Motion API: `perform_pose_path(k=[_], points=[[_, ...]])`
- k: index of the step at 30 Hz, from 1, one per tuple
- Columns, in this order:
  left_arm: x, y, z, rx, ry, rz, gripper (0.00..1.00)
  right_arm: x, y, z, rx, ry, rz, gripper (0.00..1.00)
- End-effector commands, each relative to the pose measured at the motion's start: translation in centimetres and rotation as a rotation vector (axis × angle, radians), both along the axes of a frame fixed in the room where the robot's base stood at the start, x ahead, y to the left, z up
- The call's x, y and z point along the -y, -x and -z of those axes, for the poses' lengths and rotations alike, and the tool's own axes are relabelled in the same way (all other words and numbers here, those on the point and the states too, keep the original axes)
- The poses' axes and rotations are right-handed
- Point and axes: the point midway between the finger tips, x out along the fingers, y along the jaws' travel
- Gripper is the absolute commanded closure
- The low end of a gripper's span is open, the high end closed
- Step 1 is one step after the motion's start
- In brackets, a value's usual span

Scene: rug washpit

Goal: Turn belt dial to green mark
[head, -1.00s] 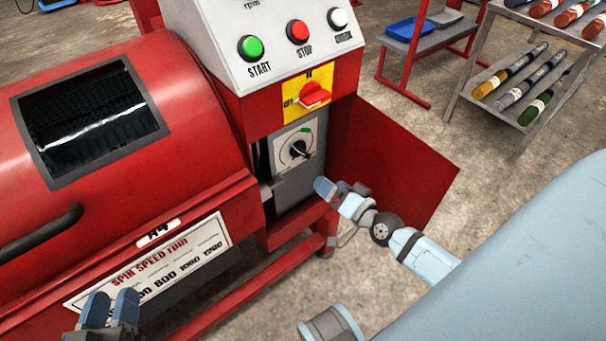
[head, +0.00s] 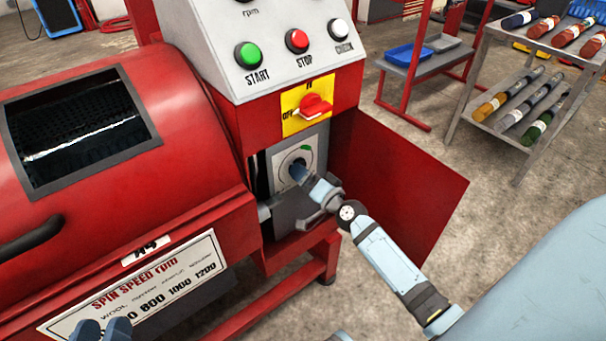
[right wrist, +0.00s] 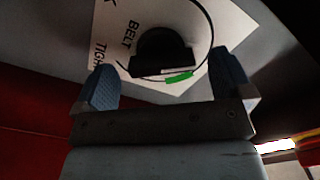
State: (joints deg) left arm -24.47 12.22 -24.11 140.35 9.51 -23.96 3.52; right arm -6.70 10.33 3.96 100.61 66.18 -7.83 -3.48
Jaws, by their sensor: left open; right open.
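The belt dial is a black knob (right wrist: 165,48) on a white plate (head: 281,160), inside the open red cabinet under the control panel. The green mark (right wrist: 179,77) lies on the scale arc close to the knob; it also shows in the head view (head: 307,149). My right gripper (right wrist: 166,78) is open in front of the dial, one finger to each side of the knob. Whether the fingers touch it I cannot tell. In the head view this gripper hides most of the knob. My left gripper (head: 102,329) is open and empty at the bottom left edge.
A red rotary switch (head: 314,106) on a yellow plate sits just above the dial, below the START, STOP and CHECK buttons. The open red door (head: 415,190) stands right of my right arm. The red drum machine (head: 190,130) fills the left.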

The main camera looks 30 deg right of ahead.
Motion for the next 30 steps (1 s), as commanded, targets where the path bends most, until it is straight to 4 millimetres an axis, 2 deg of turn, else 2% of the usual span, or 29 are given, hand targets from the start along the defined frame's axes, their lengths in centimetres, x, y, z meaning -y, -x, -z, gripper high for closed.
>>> perform_pose_path(k=[3,6,15,21,22,30], points=[[0.0,0.0,0.2,-0.005,-0.002,0.002,0.57,-0.1,-1.3,0.0,0.001,0.000,0.002,0.02],[0.0,0.0,0.3,-0.006,-0.003,0.002,0.57,-0.1,-1.8,0.0,0.000,0.000,0.000,0.02],[0.0,0.0,0.3,-0.010,-0.005,0.003,0.57,-0.1,-1.9,0.0,0.000,0.001,0.000,0.02],[0.0,0.0,0.3,-0.010,-0.005,0.003,0.57,-0.1,-1.9,0.0,0.000,0.001,0.000,0.48],[0.0,0.0,0.3,-0.010,-0.005,0.003,0.57,-0.1,-1.9,0.0,0.000,0.001,0.000,0.52],[0.0,0.0,0.2,-0.006,-0.005,0.003,0.57,-0.1,-1.9,0.0,-0.002,-0.021,0.000,0.51]])
